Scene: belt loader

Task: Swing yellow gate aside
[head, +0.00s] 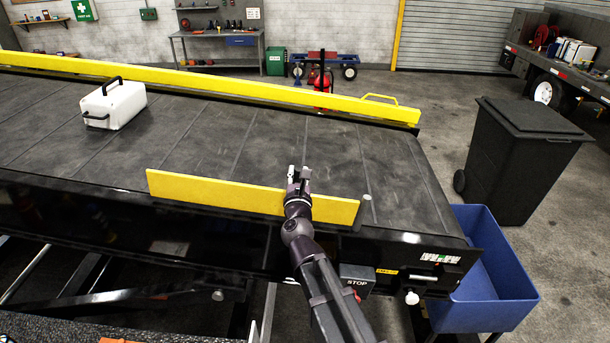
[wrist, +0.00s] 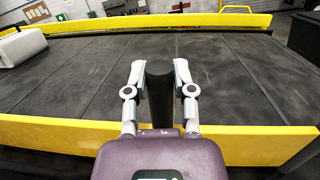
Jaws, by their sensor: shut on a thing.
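The yellow gate (head: 215,192) is a long flat bar lying along the near edge of the dark belt in the head view. It also crosses the lower part of the wrist view (wrist: 55,131), on both sides of my wrist. My gripper (head: 299,173) is over the gate, right of its middle. In the wrist view, my gripper's (wrist: 159,70) two grey fingers are closed on either side of an upright black post (wrist: 159,95). The post's lower end is hidden by my wrist, so its joint to the gate does not show.
A white case (head: 114,106) with black handles sits on the belt (head: 230,140) at the left. A yellow rail (head: 220,84) runs along the far side. A blue bin (head: 500,295) and a black wheeled bin (head: 520,160) stand right.

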